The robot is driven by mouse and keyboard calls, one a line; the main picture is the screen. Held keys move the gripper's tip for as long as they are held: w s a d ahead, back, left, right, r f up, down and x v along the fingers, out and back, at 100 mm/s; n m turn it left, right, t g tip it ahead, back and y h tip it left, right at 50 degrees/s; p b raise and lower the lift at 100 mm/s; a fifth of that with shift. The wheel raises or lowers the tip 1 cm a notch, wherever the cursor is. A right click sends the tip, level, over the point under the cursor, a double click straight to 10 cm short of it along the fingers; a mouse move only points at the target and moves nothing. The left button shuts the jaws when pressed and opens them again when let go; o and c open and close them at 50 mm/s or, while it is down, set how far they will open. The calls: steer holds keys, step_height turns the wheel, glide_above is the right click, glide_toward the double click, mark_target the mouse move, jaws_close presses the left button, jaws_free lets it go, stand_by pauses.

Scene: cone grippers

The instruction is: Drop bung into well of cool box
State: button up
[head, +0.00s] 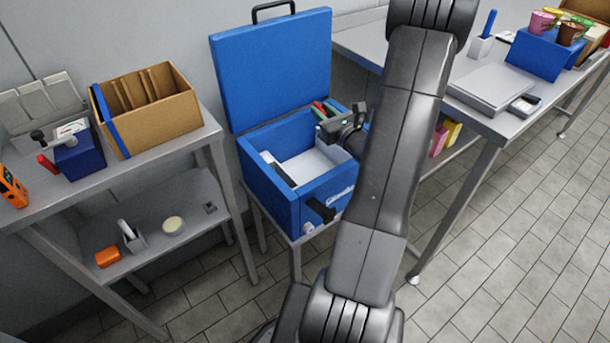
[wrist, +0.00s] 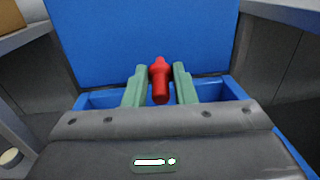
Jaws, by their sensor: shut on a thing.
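The blue cool box (head: 270,200) stands open on a low stand, its lid (head: 272,65) raised at the back. A pale inner well (head: 308,163) shows inside it. My gripper (wrist: 159,78) has green fingers, which are shut on the red bung (wrist: 160,80). The bung stands out between the fingertips, with the blue lid behind it in the wrist view. In the head view, my gripper is over the right rear part of the box, and my arm hides some of the box's right side. I cannot tell the bung's exact height above the box.
A steel table with a cardboard divider box (head: 150,108) and a small blue block (head: 80,160) stands on the left. Another table with a grey flat device (head: 490,88) and a blue stand (head: 545,52) is on the right. The open lid rises close behind my gripper.

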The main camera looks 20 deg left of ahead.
step_height(320, 180, down, 5)
steer(key=b, duration=0.3)
steer(key=shift+f, duration=0.15)
steer(key=o, duration=0.8)
steer(key=v, duration=1.4)
steer(key=shift+a, duration=0.1)
